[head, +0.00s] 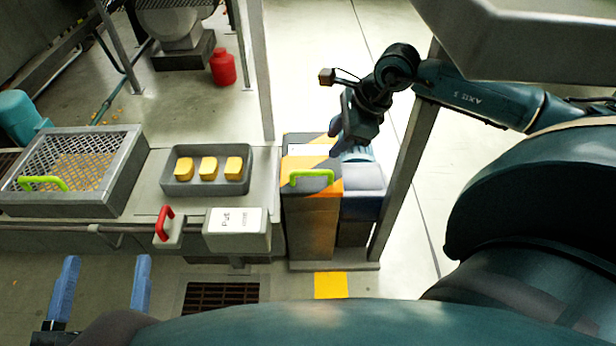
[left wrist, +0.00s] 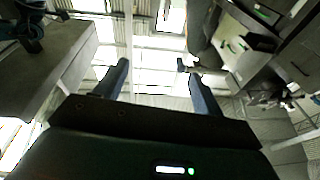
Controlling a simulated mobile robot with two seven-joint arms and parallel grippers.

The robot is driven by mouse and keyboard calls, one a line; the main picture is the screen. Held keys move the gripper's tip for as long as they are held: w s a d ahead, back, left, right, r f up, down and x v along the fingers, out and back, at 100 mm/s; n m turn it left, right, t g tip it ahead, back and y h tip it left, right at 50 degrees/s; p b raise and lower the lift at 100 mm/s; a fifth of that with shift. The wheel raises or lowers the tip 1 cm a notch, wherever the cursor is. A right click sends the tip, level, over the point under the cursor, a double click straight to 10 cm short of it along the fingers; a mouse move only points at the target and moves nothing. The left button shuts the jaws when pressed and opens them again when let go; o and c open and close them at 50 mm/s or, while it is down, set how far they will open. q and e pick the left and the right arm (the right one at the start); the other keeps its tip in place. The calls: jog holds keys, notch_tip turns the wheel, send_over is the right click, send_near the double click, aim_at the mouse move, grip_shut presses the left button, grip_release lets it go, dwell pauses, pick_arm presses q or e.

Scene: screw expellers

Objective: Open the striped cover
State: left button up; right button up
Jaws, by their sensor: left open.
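The striped cover (head: 325,189), orange and dark grey, lies on top of an orange-and-grey box right of the bench. It looks closed. A bright green handle (head: 311,175) stands up from it, with a white label behind. My right gripper (head: 340,145) is just behind and right of the cover, pointing down. Its fingertips are hard to make out, and it does not hold the handle. My left gripper (head: 104,285) is open and empty at the lower left, in front of the bench, far from the cover. Its spread blue fingers also show in the left wrist view (left wrist: 160,85).
A grey tray (head: 207,189) with yellow blocks sits on the bench. Left of it is a mesh guard (head: 75,160) with a green handle. A red lever (head: 163,222) and a labelled box (head: 237,230) are at the bench's front. A post (head: 405,180) stands right of the cover.

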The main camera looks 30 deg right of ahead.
aim_at(311, 172)
jog(key=b+x, duration=0.1)
jog(key=x, duration=0.3)
jog(key=b+x, duration=0.2)
jog(key=x, duration=0.2)
jog(key=d+b+x, duration=0.1)
jog(key=x, duration=0.3)
jog(key=shift+w+d+f, duration=0.1)
jog(key=shift+f, duration=0.1)
pick_arm(q)
jog(key=shift+w+a+r+m+t+h+b, duration=0.1)
jog(key=shift+w+r+m+t+h, duration=0.2)
jog(key=shift+r+m+h, duration=0.35)
jog(key=shift+w+d+r+m+t+h+b, duration=0.1)
jog(key=shift+r+m+t+h, duration=0.25)
jog(key=shift+r+m+h, duration=0.35)
jog(key=shift+w+a+r+m+t+h+b, duration=0.15)
jog(key=shift+r+m+t+h, duration=0.3)
jog(key=shift+r, duration=0.45)
pick_arm(e)
jog(key=shift+w+f, duration=0.25)
jog(key=shift+f, duration=0.15)
jog(key=shift+c, duration=0.5)
grip_shut()
